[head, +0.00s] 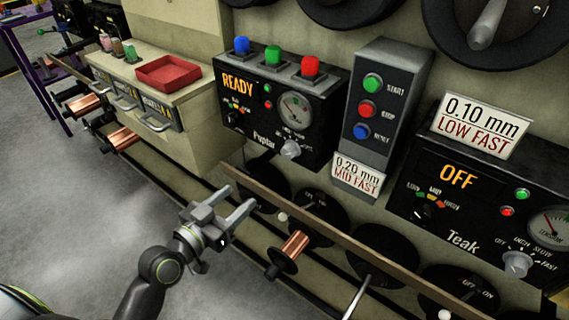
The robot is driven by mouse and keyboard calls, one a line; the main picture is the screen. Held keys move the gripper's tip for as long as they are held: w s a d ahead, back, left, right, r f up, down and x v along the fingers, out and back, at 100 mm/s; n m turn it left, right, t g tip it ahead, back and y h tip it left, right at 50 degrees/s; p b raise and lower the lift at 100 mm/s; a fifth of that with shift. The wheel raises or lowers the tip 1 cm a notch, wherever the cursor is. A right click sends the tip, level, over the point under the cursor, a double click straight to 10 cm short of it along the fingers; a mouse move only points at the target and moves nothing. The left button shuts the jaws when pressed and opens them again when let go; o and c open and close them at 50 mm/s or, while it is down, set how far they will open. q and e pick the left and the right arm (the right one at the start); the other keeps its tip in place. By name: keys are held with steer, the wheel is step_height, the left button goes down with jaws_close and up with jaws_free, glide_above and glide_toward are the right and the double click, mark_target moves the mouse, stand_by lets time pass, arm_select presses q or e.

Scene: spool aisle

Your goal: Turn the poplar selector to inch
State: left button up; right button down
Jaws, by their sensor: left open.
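The Poplar panel (258,112) is a black box on the cream machine front, with an orange READY display. Its light grey selector knob (291,149) sits at the lower right, under the round gauge (294,110). The marks around this knob are too small to read, so I cannot tell its setting. My left gripper (238,200) is open and empty. In the picture it is below and left of the knob, clearly apart from it, in front of the lower rail. My right gripper is not in view.
Blue, green and red buttons (274,55) top the Poplar panel. A grey button box (383,105) stands to its right, then the Teak panel (480,205) reading OFF. A rail (330,232) and copper spool (290,250) lie below. A red tray (168,73) sits at left.

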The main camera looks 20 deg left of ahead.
mark_target(286, 154)
arm_select(q)
steer(key=x, duration=0.5)
steer(key=r+p+x, duration=0.1)
steer(key=x, duration=0.5)
steer(key=d+r+p+x, duration=0.1)
steer(key=x, duration=0.5)
steer(key=shift+s+d+r, duration=0.1)
steer(key=shift+c, duration=0.3)
steer(key=c, duration=0.9)
